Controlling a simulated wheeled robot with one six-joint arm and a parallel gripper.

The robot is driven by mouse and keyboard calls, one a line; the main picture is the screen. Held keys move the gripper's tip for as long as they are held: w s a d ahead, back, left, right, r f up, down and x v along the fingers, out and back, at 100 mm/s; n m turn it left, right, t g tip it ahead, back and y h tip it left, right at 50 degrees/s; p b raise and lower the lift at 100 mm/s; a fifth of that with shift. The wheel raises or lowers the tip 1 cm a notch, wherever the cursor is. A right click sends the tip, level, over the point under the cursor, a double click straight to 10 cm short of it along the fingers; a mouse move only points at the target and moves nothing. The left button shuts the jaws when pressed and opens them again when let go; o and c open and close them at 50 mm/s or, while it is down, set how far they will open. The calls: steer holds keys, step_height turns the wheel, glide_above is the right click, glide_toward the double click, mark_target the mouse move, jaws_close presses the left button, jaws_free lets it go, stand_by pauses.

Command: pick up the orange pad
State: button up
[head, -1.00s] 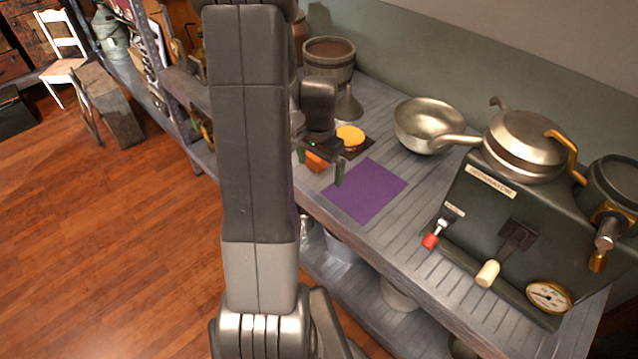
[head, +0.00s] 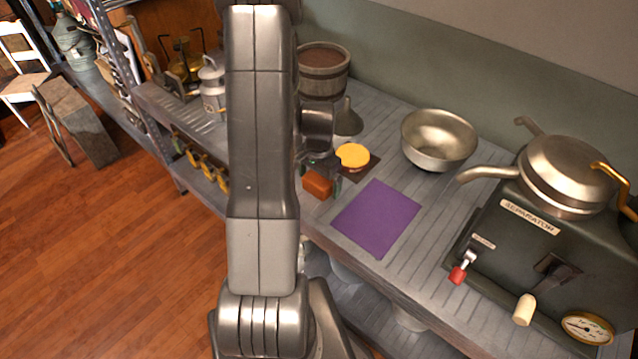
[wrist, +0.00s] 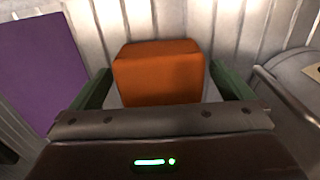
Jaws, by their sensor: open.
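The orange pad (head: 317,185) is a small block lying on the grey slatted counter near its front edge. In the wrist view the orange pad (wrist: 160,72) sits centred ahead of my gripper, between the two green fingers. My gripper (head: 322,180) is at the pad in the head view, with a finger visible on its right side. In the wrist view my gripper (wrist: 165,88) is open, with a finger to each side of the pad and small gaps showing. The lower part of the pad is hidden by the gripper body.
A purple mat (head: 377,219) lies right of the pad. A yellow-topped round thing (head: 353,155) sits on a brown square behind it. A metal bowl (head: 438,139), a wooden bucket (head: 323,72) and a dark separator machine (head: 540,235) also stand on the counter.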

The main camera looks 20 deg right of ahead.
mark_target(318, 177)
steer(key=c, duration=1)
steer(key=shift+r, duration=0.15)
step_height(318, 177, up, 10)
steer(key=shift+f, duration=0.1)
steer(key=shift+o, duration=0.9)
steer(key=shift+w+a, duration=0.1)
steer(key=shift+c, duration=0.4)
